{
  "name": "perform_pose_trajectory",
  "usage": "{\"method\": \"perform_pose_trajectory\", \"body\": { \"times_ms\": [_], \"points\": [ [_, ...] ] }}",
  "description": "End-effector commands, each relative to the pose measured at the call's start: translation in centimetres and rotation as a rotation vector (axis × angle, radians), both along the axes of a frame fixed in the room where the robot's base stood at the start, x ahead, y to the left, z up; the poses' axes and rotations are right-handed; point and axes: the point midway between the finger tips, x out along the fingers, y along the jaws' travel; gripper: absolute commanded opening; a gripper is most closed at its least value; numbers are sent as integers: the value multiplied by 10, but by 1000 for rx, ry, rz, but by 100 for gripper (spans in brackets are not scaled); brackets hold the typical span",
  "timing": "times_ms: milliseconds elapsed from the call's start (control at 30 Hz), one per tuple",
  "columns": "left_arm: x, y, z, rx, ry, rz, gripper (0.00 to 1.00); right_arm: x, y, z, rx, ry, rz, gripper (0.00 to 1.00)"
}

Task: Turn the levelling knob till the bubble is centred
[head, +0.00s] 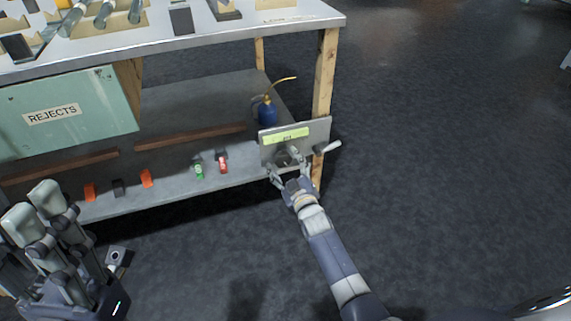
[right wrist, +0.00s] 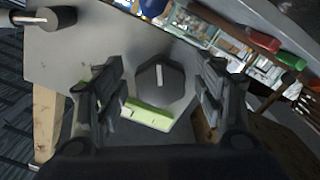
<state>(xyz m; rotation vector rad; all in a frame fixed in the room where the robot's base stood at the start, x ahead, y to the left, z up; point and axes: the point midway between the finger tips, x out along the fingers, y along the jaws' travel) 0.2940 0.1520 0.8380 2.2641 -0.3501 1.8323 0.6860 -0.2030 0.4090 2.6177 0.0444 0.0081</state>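The levelling knob (right wrist: 160,82) is dark and many-sided with a pale line on its face. In the right wrist view it sits between the fingers of my right gripper (right wrist: 158,92), with a gap on each side. In the head view my right gripper (head: 288,171) is at the lower part of the grey plate (head: 316,133) and hides most of the knob. The yellow-green level vial (head: 285,136) is on the plate above the gripper and also shows in the right wrist view (right wrist: 150,115). The bubble is too small to tell. My left gripper (head: 34,208) is open and empty at lower left.
A pale handle (head: 328,147) sticks out at the plate's right. A blue oil can (head: 267,111) stands behind the plate on the lower shelf (head: 195,98). Red, green and dark small items lie along the shelf's front. The floor at right is clear.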

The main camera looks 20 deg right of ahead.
Motion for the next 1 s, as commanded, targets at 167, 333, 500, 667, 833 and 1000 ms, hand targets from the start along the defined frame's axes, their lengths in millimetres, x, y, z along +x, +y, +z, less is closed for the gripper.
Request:
{"method": "perform_pose_trajectory", "body": {
  "times_ms": [167, 333, 500, 667, 833, 1000],
  "points": [
    [-1, 1, 3, -1, -9, 3, 40, 0, 0, 1, 0, -2, 1, 64],
    [-1, 1, 2, -2, -7, 2, 40, -11, 0, 0, -1, -1, 1, 64],
    [0, 1, 1, -1, -5, 1, 40, -40, -1, -1, -1, 1, 0, 64],
    [0, 0, 1, -1, -4, 1, 40, -73, -2, -1, 0, 1, 0, 64],
    [0, 0, 1, -1, -3, 1, 40, -101, -3, 0, 0, 1, 0, 64],
    [0, 0, 1, -1, -3, 1, 40, -117, -4, 0, 0, 0, 0, 64]
  ]
}}
